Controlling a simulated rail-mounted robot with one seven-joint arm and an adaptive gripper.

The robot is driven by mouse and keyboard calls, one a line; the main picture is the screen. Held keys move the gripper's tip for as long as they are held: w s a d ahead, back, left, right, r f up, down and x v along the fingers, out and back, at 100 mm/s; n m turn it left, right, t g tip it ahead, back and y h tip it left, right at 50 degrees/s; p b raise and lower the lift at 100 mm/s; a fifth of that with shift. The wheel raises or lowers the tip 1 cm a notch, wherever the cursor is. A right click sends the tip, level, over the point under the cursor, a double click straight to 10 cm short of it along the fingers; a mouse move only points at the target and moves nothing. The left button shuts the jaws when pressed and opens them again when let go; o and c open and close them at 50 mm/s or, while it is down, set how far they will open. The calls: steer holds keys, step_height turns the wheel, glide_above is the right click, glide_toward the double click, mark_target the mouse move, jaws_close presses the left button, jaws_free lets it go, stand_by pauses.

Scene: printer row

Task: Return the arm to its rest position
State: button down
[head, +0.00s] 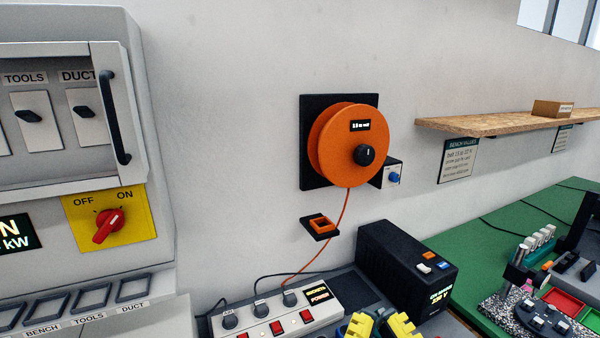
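Two yellow ribbed parts with dark pieces between them, which look like part of my gripper (382,327), show at the bottom edge, right of centre. The picture's edge cuts them off. A gap shows between the yellow parts, but I cannot see the fingertips clearly or whether anything is between them. They appear in front of the bench, near the power strip (270,321) and the black power box (408,268). The rest of my arm is out of view.
An orange cable reel (335,145) hangs on the wall, its cord running down past a small holder (320,227). A grey switch cabinet (75,110) stands at left. A wooden shelf (490,124) juts out at right above the green bench mat (490,220) with small tools.

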step_height(320, 180, up, 32)
steer(key=p, duration=2.9)
step_height(320, 180, down, 63)
steer(key=b, duration=6.2)
steer(key=shift+b, duration=0.4)
